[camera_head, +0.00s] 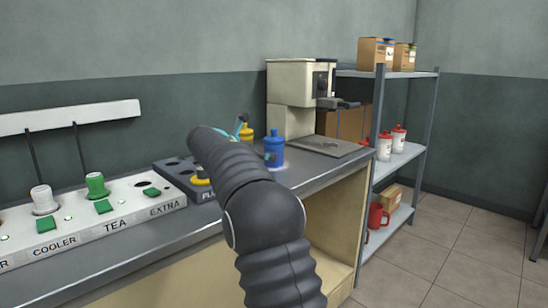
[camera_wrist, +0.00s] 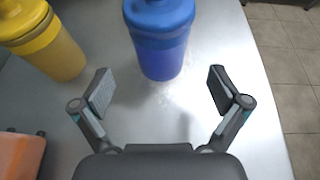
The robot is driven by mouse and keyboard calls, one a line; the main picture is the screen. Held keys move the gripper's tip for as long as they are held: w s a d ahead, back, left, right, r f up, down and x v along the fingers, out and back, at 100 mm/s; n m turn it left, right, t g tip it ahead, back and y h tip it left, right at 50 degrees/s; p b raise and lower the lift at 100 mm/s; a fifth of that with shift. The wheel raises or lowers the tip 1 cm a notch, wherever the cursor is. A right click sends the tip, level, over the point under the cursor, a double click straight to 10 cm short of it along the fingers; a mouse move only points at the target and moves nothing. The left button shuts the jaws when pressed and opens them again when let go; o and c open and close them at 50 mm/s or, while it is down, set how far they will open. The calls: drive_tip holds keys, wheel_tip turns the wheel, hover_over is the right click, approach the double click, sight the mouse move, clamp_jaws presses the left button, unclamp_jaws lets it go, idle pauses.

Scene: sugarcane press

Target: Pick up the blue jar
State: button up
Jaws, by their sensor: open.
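The blue jar (camera_head: 274,150) stands upright on the metal counter (camera_head: 313,169), in front of the cream machine. In the wrist view the blue jar (camera_wrist: 161,45) is at the top centre, a little beyond my gripper. My gripper (camera_wrist: 159,90) is open and empty, with one finger on each side of the line to the jar. The jar is apart from both fingers. In the head view my arm hides most of the gripper; only a small teal part shows beside the jar.
A yellow jar (camera_wrist: 48,42) stands left of the blue one, and an orange object (camera_wrist: 20,155) is at lower left. The cream machine (camera_head: 292,98) stands behind. A button panel (camera_head: 95,210) runs along the counter's left. A shelf (camera_head: 400,160) with boxes and white jars stands at right.

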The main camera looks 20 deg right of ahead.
sight(270, 166)
drive_tip(key=x, duration=0.4)
drive_tip(key=shift+d+f, duration=0.2)
drive_tip(key=shift+d, duration=0.15)
drive_tip(key=c, duration=1.5)
